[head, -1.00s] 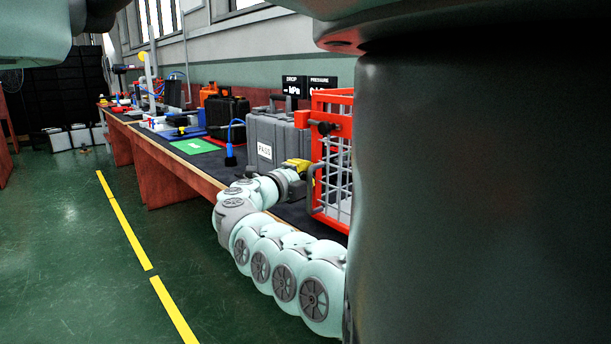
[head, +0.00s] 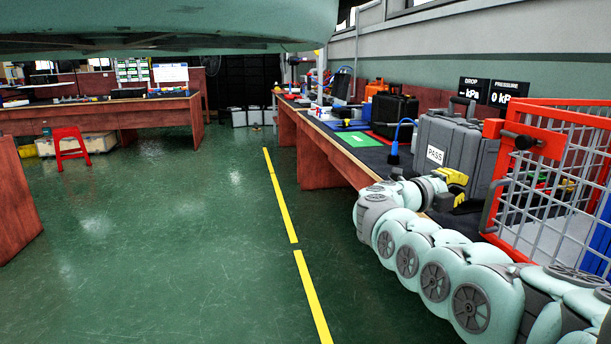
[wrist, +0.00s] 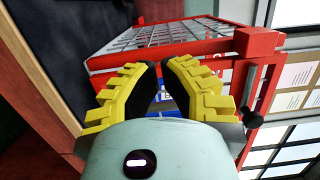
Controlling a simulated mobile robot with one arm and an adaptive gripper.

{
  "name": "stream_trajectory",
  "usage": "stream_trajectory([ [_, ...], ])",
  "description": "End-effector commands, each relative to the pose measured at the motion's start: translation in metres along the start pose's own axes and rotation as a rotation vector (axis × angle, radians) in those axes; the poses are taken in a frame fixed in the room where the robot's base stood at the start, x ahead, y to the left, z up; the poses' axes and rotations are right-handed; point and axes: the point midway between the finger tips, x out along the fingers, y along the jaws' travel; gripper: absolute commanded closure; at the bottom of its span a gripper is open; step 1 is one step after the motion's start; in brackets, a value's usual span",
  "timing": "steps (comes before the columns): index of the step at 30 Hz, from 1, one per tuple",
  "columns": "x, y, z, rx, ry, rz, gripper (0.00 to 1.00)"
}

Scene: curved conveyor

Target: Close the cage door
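The cage (head: 545,108) has a red frame and grey wire mesh and stands at the right of the head view, cut off by the picture edge. Its near mesh panel (head: 556,142) carries a black knob (head: 524,142) and a grey bar handle (head: 492,207). I cannot tell for sure how far the door stands open. My gripper (head: 462,184), with yellow fingers, is left of the handle, apart from it. In the wrist view, the fingertips of my gripper (wrist: 162,70) are together or nearly so, with nothing between them. The cage's red bars (wrist: 200,47) lie beyond them.
A grey case (head: 447,133) marked PASS stands on the bench behind my gripper. A black case (head: 394,115) and a green mat (head: 355,139) lie farther along. Another bench (head: 100,115) and a red stool (head: 68,148) are at the left. The green floor between is clear.

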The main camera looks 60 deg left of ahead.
Motion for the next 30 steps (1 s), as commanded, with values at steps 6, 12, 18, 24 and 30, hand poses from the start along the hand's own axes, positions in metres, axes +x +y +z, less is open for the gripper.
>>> stream_trajectory([
  [6,-0.018,0.002,0.022,-0.001,-0.012,-0.003,1.00],
  [12,-0.026,0.001,0.034,-0.001,-0.010,-0.002,1.00],
  [18,-0.030,0.005,0.042,0.004,-0.005,-0.008,1.00],
  [24,-0.034,0.004,0.048,0.001,-0.005,-0.016,1.00],
  [30,-0.039,0.004,0.053,0.001,-0.005,-0.012,1.00],
])
